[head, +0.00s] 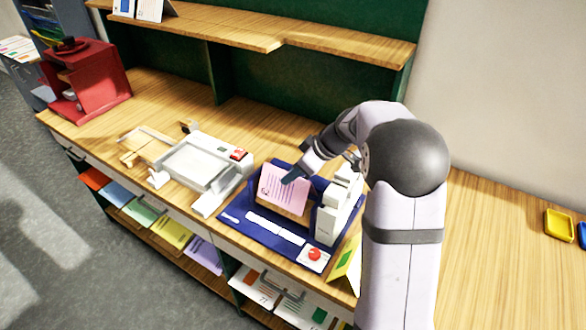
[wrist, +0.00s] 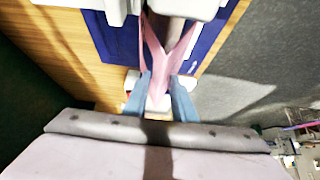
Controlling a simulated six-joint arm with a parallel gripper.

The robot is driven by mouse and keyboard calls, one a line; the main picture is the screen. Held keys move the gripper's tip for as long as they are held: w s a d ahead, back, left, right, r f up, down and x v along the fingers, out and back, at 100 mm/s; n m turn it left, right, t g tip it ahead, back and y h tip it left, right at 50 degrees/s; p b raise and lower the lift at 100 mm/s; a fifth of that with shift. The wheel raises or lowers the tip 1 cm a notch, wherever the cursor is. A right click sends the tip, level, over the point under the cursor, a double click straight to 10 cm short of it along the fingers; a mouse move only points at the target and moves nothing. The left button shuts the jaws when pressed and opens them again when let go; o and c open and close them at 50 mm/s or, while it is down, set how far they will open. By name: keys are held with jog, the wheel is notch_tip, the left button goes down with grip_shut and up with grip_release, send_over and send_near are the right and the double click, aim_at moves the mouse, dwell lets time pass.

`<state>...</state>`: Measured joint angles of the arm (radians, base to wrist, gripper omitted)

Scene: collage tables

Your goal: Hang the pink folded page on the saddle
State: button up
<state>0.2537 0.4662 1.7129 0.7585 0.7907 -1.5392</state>
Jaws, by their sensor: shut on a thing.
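The pink folded page (head: 284,187) has dark printed lines and sits at the blue-based stapling station. My gripper (head: 292,177) is at its upper edge. In the wrist view, the two blue-grey fingertips (wrist: 160,98) are shut on the pink page (wrist: 152,58), with its two flaps spreading apart in a V beyond them. A dark bar, apparently the saddle (wrist: 172,27), shows between the flaps.
The white stapler body (head: 338,207) stands close right of the page. A red button (head: 314,255) is on the station's front corner. A white tray machine (head: 197,163) is to the left, a yellow-green card (head: 346,268) at the front right. The right desk area is mostly clear.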

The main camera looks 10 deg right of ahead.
aim_at(304, 181)
jog(key=shift+f+b, duration=3.1)
jog(key=shift+b, duration=0.05)
jog(key=o, duration=0.8)
jog(key=shift+o, duration=0.2)
jog(key=shift+p+v, duration=0.3)
jog(key=shift+v, duration=2.7)
